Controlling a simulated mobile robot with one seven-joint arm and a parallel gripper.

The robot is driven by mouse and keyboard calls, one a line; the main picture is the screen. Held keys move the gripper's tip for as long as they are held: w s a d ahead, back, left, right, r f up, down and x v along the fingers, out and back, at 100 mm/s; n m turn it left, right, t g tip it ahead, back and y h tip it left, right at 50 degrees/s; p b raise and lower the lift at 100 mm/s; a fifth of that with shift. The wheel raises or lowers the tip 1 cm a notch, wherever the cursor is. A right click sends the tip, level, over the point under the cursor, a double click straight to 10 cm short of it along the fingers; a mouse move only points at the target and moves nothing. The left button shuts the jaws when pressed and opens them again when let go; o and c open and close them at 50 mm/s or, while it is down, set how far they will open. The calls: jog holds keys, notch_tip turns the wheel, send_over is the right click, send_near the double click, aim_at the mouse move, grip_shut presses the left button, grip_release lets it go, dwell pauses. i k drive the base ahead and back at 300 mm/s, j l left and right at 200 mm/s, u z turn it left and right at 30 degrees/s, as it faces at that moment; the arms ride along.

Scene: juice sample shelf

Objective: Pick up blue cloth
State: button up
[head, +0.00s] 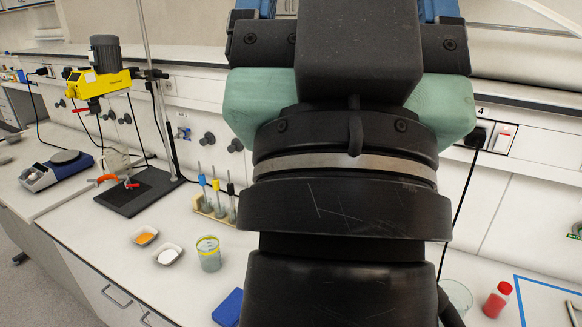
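A blue cloth (229,307) lies on the white bench at the bottom of the head view, just left of my arm. Only part of it shows; the arm and the frame edge may hide the rest. My arm fills the middle of the view. My gripper (347,30) is at the top centre, seen from behind, raised and well away from the cloth. Its fingertips are hidden or out of frame, so I cannot tell whether it is open or shut.
Left of the arm stand a beaker (208,254), two small dishes (145,236), a tube rack (215,208), a stirrer stand (140,192) and a scale (57,170). Right of it are a red bottle (497,300) and a clear beaker (458,297). The front-left bench is clear.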

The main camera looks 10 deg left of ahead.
aim_at(227, 315)
jog(key=i+j+u, duration=0.25)
jog(key=i, duration=0.2)
jog(key=i+u, duration=0.25)
jog(key=i, duration=0.15)
